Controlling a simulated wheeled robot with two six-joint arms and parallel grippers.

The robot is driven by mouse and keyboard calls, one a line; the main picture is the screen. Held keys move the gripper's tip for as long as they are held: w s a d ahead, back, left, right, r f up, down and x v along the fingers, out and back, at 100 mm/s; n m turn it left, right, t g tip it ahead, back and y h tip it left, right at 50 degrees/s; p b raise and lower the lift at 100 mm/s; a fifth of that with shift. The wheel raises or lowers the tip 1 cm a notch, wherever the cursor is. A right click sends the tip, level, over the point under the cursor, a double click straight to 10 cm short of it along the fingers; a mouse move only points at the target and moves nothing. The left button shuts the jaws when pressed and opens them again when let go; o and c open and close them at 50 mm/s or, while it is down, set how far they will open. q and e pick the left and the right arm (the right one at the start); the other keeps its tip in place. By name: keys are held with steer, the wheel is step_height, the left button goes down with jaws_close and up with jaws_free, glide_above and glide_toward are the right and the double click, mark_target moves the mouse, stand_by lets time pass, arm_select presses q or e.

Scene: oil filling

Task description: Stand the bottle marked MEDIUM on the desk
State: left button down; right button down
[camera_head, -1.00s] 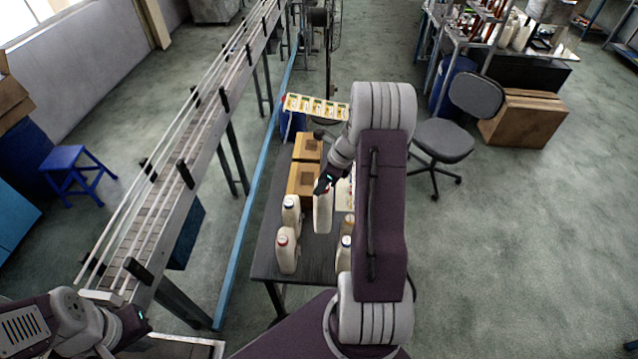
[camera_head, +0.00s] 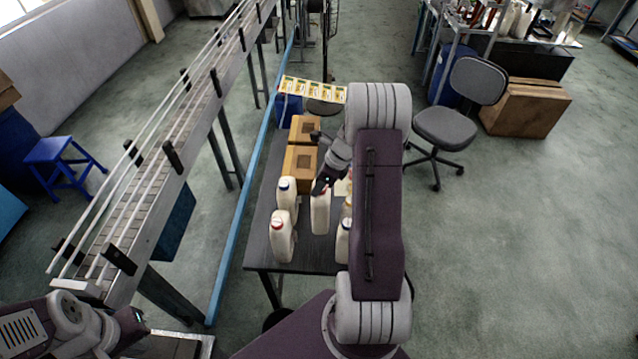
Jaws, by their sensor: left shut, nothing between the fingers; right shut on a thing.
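The dark desk (camera_head: 310,257) stands below the middle of the view. My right gripper (camera_head: 320,189) is shut on a white bottle (camera_head: 320,214) over the desk, and the bottle hangs upright. I cannot tell whether its base touches the desk top. Its marking is too small to read, so I cannot tell if it is the MEDIUM one. A blue-capped bottle (camera_head: 287,197) and a red-capped bottle (camera_head: 282,238) stand to its left. Another bottle (camera_head: 343,243) stands to its right, partly hidden by my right arm. My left gripper (camera_head: 140,318) is shut and empty at the lower left, away from the desk.
Two cardboard boxes (camera_head: 300,162) stand on the desk behind the bottles. A conveyor (camera_head: 165,150) runs along the left. A grey chair (camera_head: 447,125) stands right of the desk. The desk's front strip is clear.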

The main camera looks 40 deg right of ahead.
mark_target(319, 201)
step_height(319, 201, down, 8)
steer(key=b, duration=0.4)
steer(key=shift+r+b, duration=0.15)
steer(key=shift+b, duration=0.25)
steer(key=shift+r+p, duration=0.15)
steer(key=shift+p, duration=0.15)
steer(key=shift+f, duration=0.2)
stand_by(0.5)
steer(key=shift+c, duration=1.8)
jaws_free()
steer(key=shift+f, duration=0.1)
